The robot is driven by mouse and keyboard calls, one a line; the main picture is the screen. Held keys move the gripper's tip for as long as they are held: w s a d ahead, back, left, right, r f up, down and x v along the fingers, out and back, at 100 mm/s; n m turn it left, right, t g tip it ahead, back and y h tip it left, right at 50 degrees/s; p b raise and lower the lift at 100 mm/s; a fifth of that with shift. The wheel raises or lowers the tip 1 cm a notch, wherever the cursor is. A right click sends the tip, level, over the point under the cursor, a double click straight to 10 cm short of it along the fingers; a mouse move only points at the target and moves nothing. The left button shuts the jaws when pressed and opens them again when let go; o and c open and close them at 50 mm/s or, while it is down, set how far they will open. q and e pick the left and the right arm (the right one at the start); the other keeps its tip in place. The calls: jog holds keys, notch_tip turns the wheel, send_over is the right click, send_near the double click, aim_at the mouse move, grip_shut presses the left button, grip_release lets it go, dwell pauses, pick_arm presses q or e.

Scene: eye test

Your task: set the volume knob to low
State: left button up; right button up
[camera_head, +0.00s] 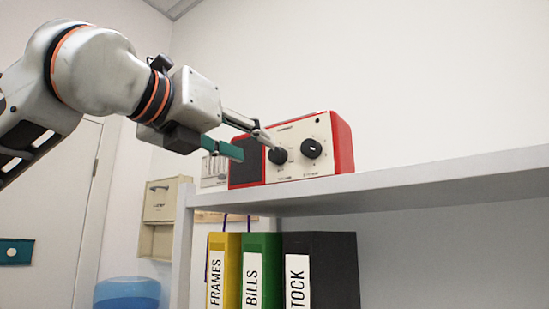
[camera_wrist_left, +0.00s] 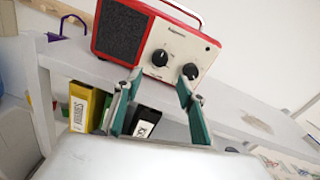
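A red radio (camera_head: 341,143) with a cream front and dark speaker grille stands on a white shelf; the left wrist view shows it too (camera_wrist_left: 120,32). Its front has two black knobs, a left one (camera_head: 278,156) (camera_wrist_left: 160,57) and a right one (camera_head: 311,148) (camera_wrist_left: 190,71). The small labels under them are too blurred to read surely; the left looks like volume. The knob settings cannot be made out. My left gripper (camera_head: 259,149) (camera_wrist_left: 159,84) is open, its green-padded fingers in front of the radio.
The white shelf (camera_head: 420,184) has free room right of the radio. Below it stand yellow (camera_head: 230,244), green (camera_head: 262,242) and black (camera_head: 336,262) binders. A beige wall box (camera_head: 160,202) and a blue container (camera_head: 127,293) are at the left.

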aim_at(274, 153)
pick_arm(q)
jog(key=x, duration=0.2)
jog(key=p+x, duration=0.1)
jog(key=x, duration=0.1)
jog(key=r+p+x, duration=0.1)
jog(key=x, duration=0.1)
jog(key=shift+w+r, duration=0.1)
jog(key=shift+w, duration=0.2)
jog(key=shift+w+d, duration=0.1)
jog(key=shift+w, duration=0.2)
jog(key=c, duration=1.1)
